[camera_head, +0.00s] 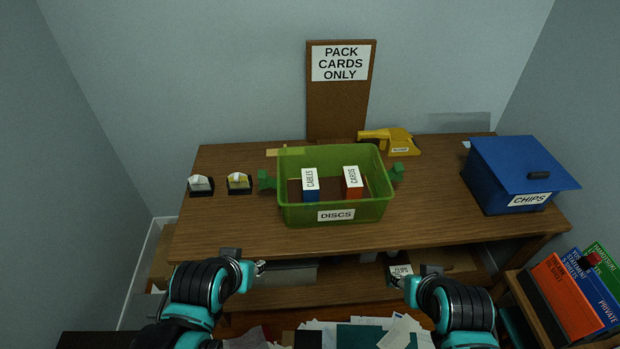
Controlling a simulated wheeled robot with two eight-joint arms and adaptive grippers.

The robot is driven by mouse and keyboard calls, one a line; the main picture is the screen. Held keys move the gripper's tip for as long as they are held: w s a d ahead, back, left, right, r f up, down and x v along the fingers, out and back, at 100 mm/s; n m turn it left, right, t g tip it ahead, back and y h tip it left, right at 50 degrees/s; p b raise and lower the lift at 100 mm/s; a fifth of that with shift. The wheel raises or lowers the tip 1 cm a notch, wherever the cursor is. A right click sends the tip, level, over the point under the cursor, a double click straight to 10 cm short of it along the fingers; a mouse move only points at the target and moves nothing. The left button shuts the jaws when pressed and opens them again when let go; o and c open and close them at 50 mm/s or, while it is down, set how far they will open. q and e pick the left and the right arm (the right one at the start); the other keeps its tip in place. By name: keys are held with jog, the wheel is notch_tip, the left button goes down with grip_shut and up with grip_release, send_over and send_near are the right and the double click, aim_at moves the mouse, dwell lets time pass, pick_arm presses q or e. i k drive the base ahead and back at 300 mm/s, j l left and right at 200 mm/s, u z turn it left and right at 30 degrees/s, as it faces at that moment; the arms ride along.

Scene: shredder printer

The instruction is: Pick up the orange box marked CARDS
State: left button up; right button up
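The orange box marked CARDS (353,188) stands upright inside the green bin labelled DISCS (336,216), towards its right side. Its white label faces up and towards me. A blue box marked CABLES (311,190) stands to its left in the same bin, with a gap between them. My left gripper (259,267) is low in front of the table edge, left of the bin and apart from it. My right gripper (399,276) is in front of the table edge, lower right of the bin, touching neither box. The fingers of both are too small and dark to read.
A blue lidded box labelled CHIPS (520,177) stands on the wooden table (230,228) at the right. A yellow tool (388,140) lies behind the bin. Two small black holders (201,187) sit at the left. A corkboard sign (340,90) reads PACK CARDS ONLY. The table's front strip is clear.

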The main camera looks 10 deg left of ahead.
aim_at(351, 186)
jog(key=i+l+u, duration=0.15)
jog(key=i+l, duration=0.25)
jog(key=i+l+u, duration=0.2)
jog(key=i+l, duration=0.2)
jog(key=l, duration=0.15)
